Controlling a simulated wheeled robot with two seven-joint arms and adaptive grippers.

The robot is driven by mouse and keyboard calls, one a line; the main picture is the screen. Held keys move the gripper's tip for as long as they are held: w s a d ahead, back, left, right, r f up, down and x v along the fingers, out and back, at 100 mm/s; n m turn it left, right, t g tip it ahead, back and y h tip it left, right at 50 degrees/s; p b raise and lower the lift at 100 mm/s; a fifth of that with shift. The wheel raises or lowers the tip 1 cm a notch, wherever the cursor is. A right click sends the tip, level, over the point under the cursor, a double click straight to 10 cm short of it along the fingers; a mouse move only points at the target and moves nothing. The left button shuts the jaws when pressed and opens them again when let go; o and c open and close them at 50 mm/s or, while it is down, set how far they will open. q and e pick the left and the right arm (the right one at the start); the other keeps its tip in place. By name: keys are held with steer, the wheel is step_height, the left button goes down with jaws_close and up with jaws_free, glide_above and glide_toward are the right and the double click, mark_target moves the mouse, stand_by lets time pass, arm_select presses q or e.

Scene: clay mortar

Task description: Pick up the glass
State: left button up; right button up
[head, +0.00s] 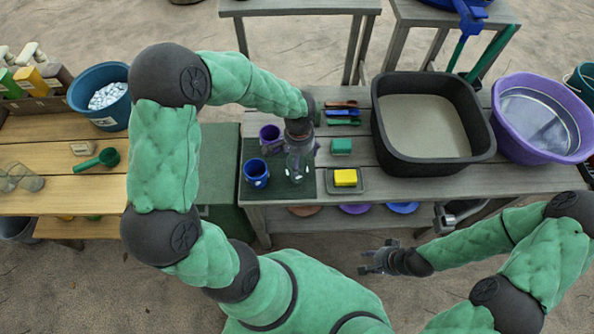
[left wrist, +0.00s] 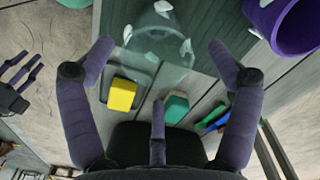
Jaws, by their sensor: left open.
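The clear glass (head: 296,168) stands on the dark green mat on the grey table, partly hidden under my left gripper (head: 300,142). In the left wrist view the glass (left wrist: 152,42) shows as a pale see-through shape with small light pieces on or in it. My left gripper (left wrist: 161,55) is open, with its fingers spread and the glass showing between and just past the fingertips. I cannot tell if any finger touches it. My right gripper (head: 376,260) is open and empty in front of the table, well away from the glass.
A blue mug (head: 257,174) and a purple mug (head: 269,134) stand left of the glass. A yellow sponge (head: 345,177) on a tray and a green block (head: 341,146) lie to its right. A black basin (head: 381,143) and purple tub (head: 506,133) stand further right.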

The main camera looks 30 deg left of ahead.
arm_select(q)
steer(key=f+b, duration=0.1)
steer(key=f, duration=0.3)
steer(key=shift+s+a+b, duration=0.1)
steer(key=shift+s+b, duration=0.25)
steer(key=shift+s, duration=0.05)
steer(key=shift+f, duration=0.4)
steer(key=shift+r, duration=0.1)
steer(key=c, duration=1.4)
steer(key=shift+r, duration=0.1)
